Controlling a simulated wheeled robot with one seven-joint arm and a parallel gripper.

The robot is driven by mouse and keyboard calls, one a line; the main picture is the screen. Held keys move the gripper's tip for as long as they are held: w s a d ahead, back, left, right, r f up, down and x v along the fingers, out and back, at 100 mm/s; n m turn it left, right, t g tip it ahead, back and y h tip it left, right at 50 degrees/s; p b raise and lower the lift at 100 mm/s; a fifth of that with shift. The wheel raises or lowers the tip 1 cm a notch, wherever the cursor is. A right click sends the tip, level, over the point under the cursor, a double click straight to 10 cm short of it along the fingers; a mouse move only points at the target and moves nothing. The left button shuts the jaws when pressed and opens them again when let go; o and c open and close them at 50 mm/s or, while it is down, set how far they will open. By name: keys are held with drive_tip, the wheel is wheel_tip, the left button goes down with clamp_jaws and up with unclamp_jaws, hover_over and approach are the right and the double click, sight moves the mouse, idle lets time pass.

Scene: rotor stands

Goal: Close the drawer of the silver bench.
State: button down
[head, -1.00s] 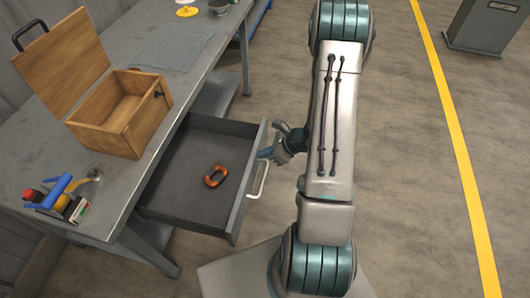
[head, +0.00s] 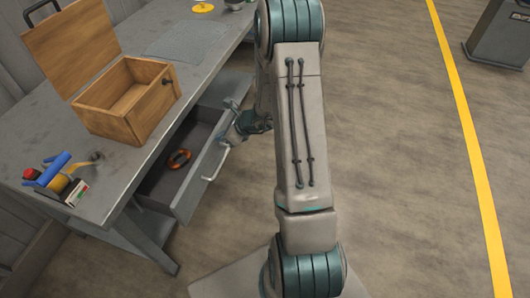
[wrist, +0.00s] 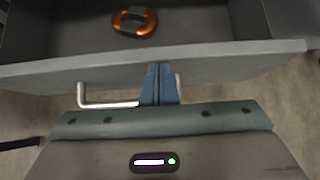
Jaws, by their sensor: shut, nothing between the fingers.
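The silver bench (head: 112,190) runs along the left in the head view. Its grey drawer (head: 191,190) is partly open, sticking out from under the top. The drawer front with its bar handle (head: 216,166) faces my arm; the handle also shows in the wrist view (wrist: 105,104). My gripper (head: 240,124) is at the drawer front. In the wrist view my gripper (wrist: 158,72) is shut and empty, its blue fingertips at the front panel beside the handle, covering part of it. Whether they touch the panel is hard to tell.
An orange and dark ring (head: 179,158) lies in the drawer. An open wooden box (head: 119,122) and a blue-handled tool (head: 56,168) stand on the bench top. A grey cabinet (head: 499,35) is at the top right. The floor right of my arm is clear.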

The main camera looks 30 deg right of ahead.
drive_tip(key=w+a+b, duration=0.1)
drive_tip(key=w+a, duration=0.6)
drive_tip(key=shift+w+a, duration=0.35)
